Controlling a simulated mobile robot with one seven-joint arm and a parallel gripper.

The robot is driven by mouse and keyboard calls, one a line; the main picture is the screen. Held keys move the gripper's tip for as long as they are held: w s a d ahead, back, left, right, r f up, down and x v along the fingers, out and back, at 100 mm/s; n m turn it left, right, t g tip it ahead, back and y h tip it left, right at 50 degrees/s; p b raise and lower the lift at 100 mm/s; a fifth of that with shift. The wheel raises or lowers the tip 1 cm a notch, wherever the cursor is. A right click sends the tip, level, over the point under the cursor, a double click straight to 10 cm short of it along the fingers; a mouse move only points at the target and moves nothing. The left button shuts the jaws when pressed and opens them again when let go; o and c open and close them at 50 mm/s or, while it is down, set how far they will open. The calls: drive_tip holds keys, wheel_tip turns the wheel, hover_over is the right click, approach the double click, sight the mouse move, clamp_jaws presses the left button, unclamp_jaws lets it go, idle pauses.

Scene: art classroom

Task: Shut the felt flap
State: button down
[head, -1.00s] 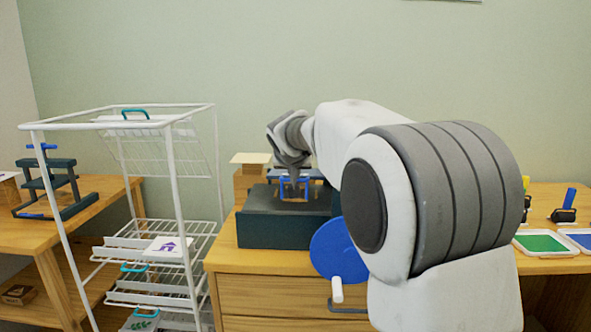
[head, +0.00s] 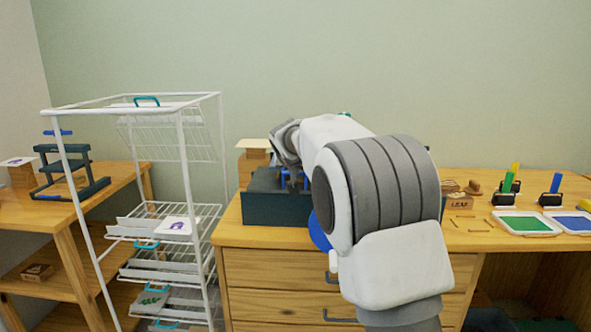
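A dark green press (head: 276,209) stands on the wooden cabinet, with a dark grey surface (head: 262,181) on top. Its blue round wheel (head: 317,234) is mostly hidden behind my arm. My gripper (head: 294,184) is low over the press top, at its right part, among small blue parts. I cannot tell whether it touches anything or how its fingers stand. I cannot make out the felt flap for certain; my arm hides the right side of the press.
A white wire rack (head: 183,165) with a printed card (head: 178,226) stands left of the cabinet. A wooden block stack (head: 253,160) is behind the press. Green (head: 526,223) and blue (head: 574,222) ink pads lie to the right. A second dark press (head: 68,170) is on the left table.

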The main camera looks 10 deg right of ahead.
drive_tip(key=shift+s+f, duration=0.2)
drive_tip(key=shift+f, duration=1.05)
wheel_tip(320, 180, up, 6)
drive_tip(key=p, duration=0.3)
drive_tip(key=s+a+f+b, duration=0.25)
drive_tip(key=s+f, duration=0.25)
drive_tip(key=s, duration=0.4)
drive_tip(key=s+d+r+g, duration=0.1)
drive_tip(key=s+d, duration=0.2)
drive_tip(key=s, duration=0.7)
drive_tip(key=s+d+g, duration=0.2)
drive_tip(key=s+d, duration=0.2)
drive_tip(key=s, duration=0.7)
drive_tip(key=s+a+f+n+g+y, duration=0.1)
drive_tip(key=s+f, duration=0.2)
drive_tip(key=s, duration=0.7)
drive_tip(key=s+a+f+n+g+y, duration=0.1)
drive_tip(key=s+f, duration=0.2)
drive_tip(key=s, duration=0.7)
wheel_tip(320, 180, up, 23)
drive_tip(key=p, duration=2.2)
drive_tip(key=shift+a+p, duration=0.15)
drive_tip(key=shift+p, duration=0.25)
